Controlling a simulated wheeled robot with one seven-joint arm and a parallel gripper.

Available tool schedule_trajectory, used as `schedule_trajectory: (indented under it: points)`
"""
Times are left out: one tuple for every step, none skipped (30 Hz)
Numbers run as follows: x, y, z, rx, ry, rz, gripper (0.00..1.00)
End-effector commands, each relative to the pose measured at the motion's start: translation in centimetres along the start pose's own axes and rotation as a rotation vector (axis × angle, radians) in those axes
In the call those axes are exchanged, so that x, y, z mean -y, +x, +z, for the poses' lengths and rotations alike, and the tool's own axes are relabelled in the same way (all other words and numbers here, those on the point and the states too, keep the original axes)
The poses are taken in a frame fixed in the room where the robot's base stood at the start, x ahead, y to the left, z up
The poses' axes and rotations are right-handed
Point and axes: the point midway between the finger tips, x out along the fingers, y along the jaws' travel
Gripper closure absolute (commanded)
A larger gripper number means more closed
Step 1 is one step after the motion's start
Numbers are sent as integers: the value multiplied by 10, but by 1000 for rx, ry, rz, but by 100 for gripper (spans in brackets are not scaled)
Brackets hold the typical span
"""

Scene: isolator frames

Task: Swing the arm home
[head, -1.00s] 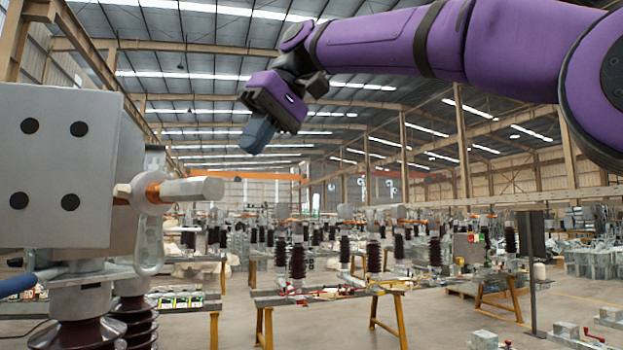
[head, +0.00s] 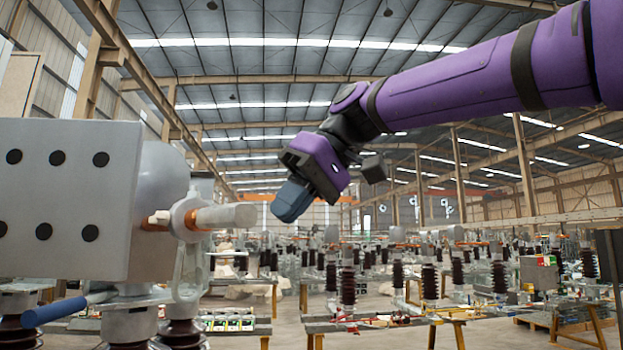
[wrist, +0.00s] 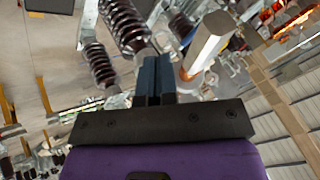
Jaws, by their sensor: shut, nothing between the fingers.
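My purple arm reaches in from the upper right in the head view. My gripper (head: 291,201) hangs in the air right of the near isolator frame, its blue-grey fingers pointing down and left. The fingers are shut and empty; in the wrist view the two dark fingers (wrist: 153,76) lie side by side. The near isolator frame shows a grey box (head: 70,200) with black round holes and a hexagonal metal bar (head: 228,216) sticking out to the right. In the wrist view the bar (wrist: 206,42) stands just right of the fingers, apparently apart from them.
A blue-handled lever (head: 55,311) and a metal loop (head: 187,275) are on the near frame. Brown ribbed insulators (wrist: 124,22) stand below it. Work tables (head: 385,322) with several more insulators fill the hall behind. Open air surrounds my gripper on the right.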

Motion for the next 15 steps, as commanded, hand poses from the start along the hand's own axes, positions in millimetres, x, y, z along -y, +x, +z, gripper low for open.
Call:
schedule_trajectory:
  points:
    - [10,2,0,-1,-6,-1,100]
    - [14,4,0,0,-5,-1,100]
    - [18,6,0,-1,-5,0,100]
    - [20,8,0,-1,-5,0,100]
    - [23,9,0,-1,-4,1,100]
    - [26,11,0,-1,-3,1,100]
    - [28,12,0,-1,-3,1,100]
    - [30,13,0,-1,-3,0,100]
    - [31,14,0,-1,-3,0,100]
    - [32,14,0,-1,-3,0,100]
    - [33,14,0,-1,-3,0,100]
    - [33,14,0,-1,-3,0,100]
    - [34,15,0,-1,-3,0,100]
    - [34,15,0,-1,-2,0,100]
    - [34,15,0,-1,-2,0,100]
